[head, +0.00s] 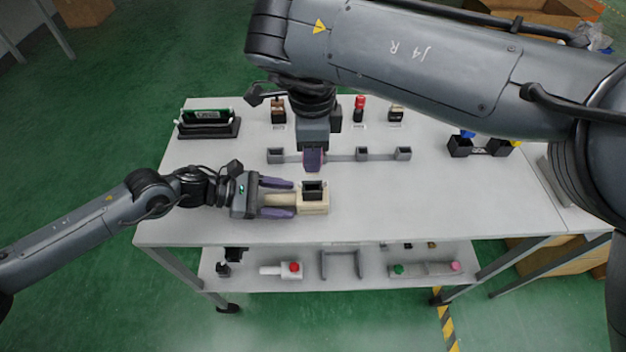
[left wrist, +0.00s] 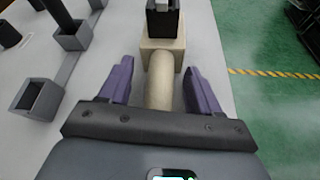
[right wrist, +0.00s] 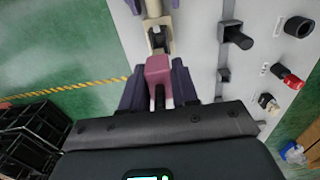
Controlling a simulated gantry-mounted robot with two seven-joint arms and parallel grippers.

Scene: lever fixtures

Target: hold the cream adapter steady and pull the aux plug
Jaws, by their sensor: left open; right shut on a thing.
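The cream adapter (head: 313,207) lies near the front edge of the table, with a black socket (head: 314,191) on top and a round cream handle (left wrist: 160,82) pointing left. My left gripper (head: 278,198) is open, its purple fingers on either side of the handle, with gaps visible in the left wrist view. My right gripper (head: 314,160) is shut on the pink aux plug (right wrist: 158,70), which has a black stem towards the palm. The plug appears apart from the black socket, just behind and above it in the head view. The fingers mostly hide the plug there.
A grey rail (head: 334,157) with several dark sockets runs behind the adapter. Red (head: 359,103) and brown (head: 278,105) topped parts stand at the table's back edge. A black holder (head: 209,126) is at back left. The table's front right is clear.

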